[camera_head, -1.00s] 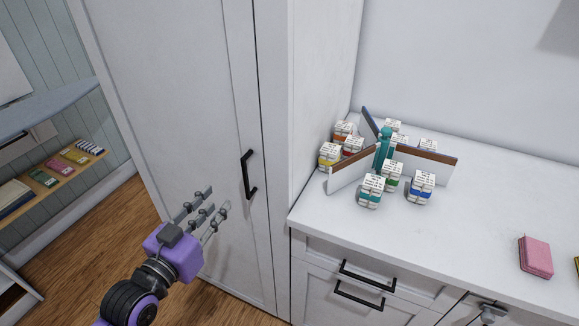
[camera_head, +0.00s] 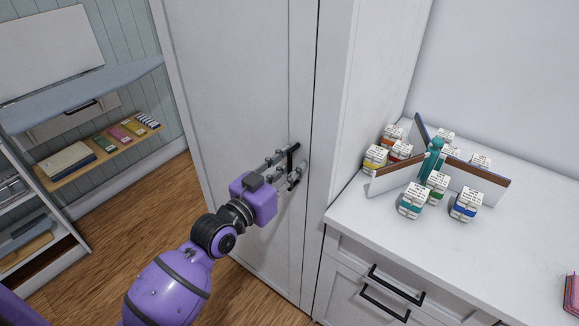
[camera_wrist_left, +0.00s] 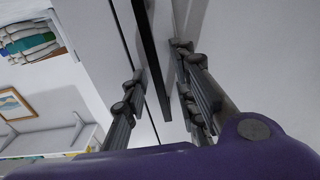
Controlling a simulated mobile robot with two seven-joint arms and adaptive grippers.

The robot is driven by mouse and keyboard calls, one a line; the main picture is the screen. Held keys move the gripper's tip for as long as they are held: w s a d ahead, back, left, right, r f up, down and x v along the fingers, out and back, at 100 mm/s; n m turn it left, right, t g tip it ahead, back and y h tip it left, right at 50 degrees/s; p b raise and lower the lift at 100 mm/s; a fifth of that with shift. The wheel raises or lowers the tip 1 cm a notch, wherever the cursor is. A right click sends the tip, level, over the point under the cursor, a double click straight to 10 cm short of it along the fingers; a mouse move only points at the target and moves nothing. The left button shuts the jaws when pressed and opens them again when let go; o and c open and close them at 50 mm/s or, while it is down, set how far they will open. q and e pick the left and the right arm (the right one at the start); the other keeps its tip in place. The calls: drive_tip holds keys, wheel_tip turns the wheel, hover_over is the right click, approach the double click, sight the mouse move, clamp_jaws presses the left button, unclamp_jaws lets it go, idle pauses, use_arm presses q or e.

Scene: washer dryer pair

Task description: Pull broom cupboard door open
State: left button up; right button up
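The broom cupboard door (camera_head: 225,90) is a tall white panel and looks shut. Its black bar handle (camera_head: 294,160) runs upright near the door's right edge. My left gripper (camera_head: 287,167) is at the handle, its fingers reaching to it. In the left wrist view the handle (camera_wrist_left: 150,50) stands between the open fingers of the left gripper (camera_wrist_left: 160,95), with a gap visible on the right side. Contact with the handle is hard to tell. My right gripper is in neither view.
A white counter (camera_head: 350,215) stands right of the cupboard, with small labelled boxes (camera_head: 412,200) around a divider (camera_head: 480,185) on it. Drawers with black handles (camera_head: 397,287) are below. Shelves (camera_head: 105,150) stand at the left. The wooden floor (camera_head: 130,230) before the door is clear.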

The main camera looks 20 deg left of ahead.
use_arm(q)
clamp_jaws()
idle(0.4)
